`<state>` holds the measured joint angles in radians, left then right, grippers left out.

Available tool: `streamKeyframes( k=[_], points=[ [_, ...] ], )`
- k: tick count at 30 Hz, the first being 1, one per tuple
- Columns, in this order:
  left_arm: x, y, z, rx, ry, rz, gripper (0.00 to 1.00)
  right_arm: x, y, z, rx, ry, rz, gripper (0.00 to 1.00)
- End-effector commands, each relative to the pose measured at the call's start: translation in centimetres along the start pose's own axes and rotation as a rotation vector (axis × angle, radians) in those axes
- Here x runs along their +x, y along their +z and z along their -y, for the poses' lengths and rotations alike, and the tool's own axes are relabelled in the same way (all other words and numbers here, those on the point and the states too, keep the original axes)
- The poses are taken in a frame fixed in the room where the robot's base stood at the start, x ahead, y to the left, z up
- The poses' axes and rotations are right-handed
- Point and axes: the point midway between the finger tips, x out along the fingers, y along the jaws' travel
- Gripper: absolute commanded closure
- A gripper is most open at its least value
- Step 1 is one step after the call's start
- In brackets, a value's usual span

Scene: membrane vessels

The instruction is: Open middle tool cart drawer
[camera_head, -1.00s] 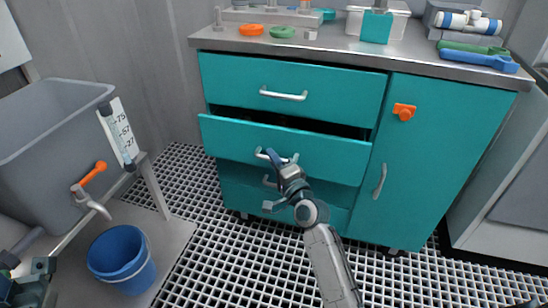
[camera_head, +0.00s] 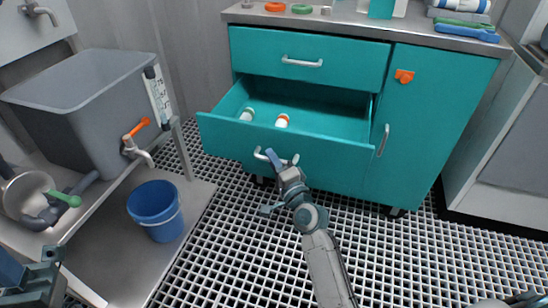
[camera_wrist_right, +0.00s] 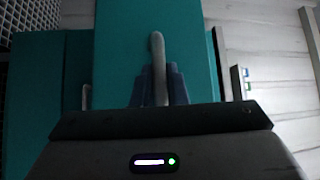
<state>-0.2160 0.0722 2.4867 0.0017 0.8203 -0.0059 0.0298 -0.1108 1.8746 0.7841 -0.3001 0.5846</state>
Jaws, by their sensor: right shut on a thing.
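The teal tool cart has its middle drawer (camera_head: 230,134) pulled well out, and its inside shows. The drawer's pale bar handle (camera_head: 259,154) is on its front. My right gripper (camera_head: 278,160) is shut on this handle. In the right wrist view the handle (camera_wrist_right: 158,62) stands between the two blue fingers (camera_wrist_right: 159,85). The top drawer (camera_head: 345,62) is closed. The bottom drawer is hidden behind the middle one. My left gripper (camera_head: 28,285) is at the lower left, far from the cart, and its fingertips are unclear.
Two small white items, one with an orange end (camera_head: 282,120) and one with a greenish end (camera_head: 247,114), lie in the drawer. A blue bucket (camera_head: 156,210) and grey tank (camera_head: 95,105) stand left. The cart door (camera_head: 430,135) is closed. Grid floor in front is clear.

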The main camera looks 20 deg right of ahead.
Motion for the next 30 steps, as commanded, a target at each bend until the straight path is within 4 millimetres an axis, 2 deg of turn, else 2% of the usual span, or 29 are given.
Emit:
streamKeyframes(
  k=[13,14,17,26,30],
  points=[
    [0.0,0.0,0.0,0.000,0.000,0.001,0.64,-0.1,0.1,0.0,0.000,0.000,0.000,1.00],
    [0.0,0.0,0.0,0.000,0.000,0.001,0.64,-0.1,0.1,0.0,0.001,0.000,0.000,0.83],
    [0.0,0.0,0.0,0.000,0.000,0.001,0.64,-0.1,0.1,0.0,0.000,0.000,0.000,0.66],
    [0.0,0.0,0.0,0.000,0.000,0.001,0.64,-0.2,0.1,0.0,0.001,0.000,0.000,0.66],
    [0.0,0.0,0.0,0.000,0.000,0.001,0.64,-1.5,0.1,-0.1,0.002,0.001,0.000,0.66]
  ],
)
